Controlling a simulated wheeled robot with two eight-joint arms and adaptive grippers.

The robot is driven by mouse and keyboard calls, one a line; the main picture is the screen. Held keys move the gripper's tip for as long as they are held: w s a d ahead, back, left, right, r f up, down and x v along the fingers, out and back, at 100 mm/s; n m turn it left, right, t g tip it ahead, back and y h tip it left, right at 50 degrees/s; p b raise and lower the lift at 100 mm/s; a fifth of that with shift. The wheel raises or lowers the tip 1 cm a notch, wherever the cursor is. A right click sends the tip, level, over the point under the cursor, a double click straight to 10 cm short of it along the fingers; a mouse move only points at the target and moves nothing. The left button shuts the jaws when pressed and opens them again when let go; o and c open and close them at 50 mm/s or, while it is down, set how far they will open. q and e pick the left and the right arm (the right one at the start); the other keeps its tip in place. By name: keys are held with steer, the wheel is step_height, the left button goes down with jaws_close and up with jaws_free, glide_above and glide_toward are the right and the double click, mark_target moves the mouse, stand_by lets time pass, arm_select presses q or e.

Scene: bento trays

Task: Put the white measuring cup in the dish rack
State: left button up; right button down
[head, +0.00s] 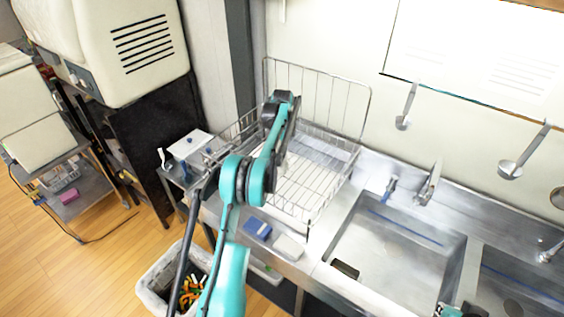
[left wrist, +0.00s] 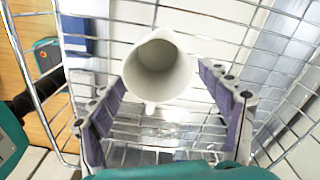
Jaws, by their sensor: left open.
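The white measuring cup (left wrist: 158,66) shows in the left wrist view with its round mouth facing the camera. Wires of the dish rack (left wrist: 215,20) surround it and run behind it; whether it rests on the rack floor is hard to tell. My left gripper (left wrist: 162,80) is open, with one finger on each side of the cup and gaps visible between. In the head view my left arm reaches over the wire dish rack (head: 300,187), and it hides the cup and most of the gripper.
The metal sink (head: 390,250) lies right of the rack, with a faucet (head: 428,185) behind. A blue sponge (head: 257,227) and a pale block (head: 289,246) sit in front of the rack. A bin (head: 155,285) stands on the floor. Ladles (head: 405,108) hang on the wall.

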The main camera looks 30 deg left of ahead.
arm_select(q)
steer(key=s+d+r+n+t, duration=0.15)
steer(key=d+r, duration=0.25)
steer(key=r, duration=0.5)
steer(key=s+d+r+n, duration=0.2)
steer(key=s+d+r, duration=0.15)
steer(key=r, duration=0.45)
steer(key=s+d+r+n+t, duration=0.25)
steer(key=s+d+r, duration=0.25)
steer(key=s+d, duration=0.35)
steer(key=s+d+f+n+t, duration=0.1)
steer(key=s+d+f+n, duration=0.1)
steer(key=s, duration=0.5)
steer(key=s+d+f+n+t, duration=0.1)
steer(key=s+d+f+n, duration=0.2)
steer(key=s, duration=0.5)
steer(key=s+d+f+n+t, duration=0.1)
steer(key=s+d+f+n, duration=0.2)
steer(key=s, duration=0.5)
steer(key=shift+d+f+p, duration=0.3)
steer(key=shift+d+f, duration=0.35)
steer(key=shift+f, duration=0.25)
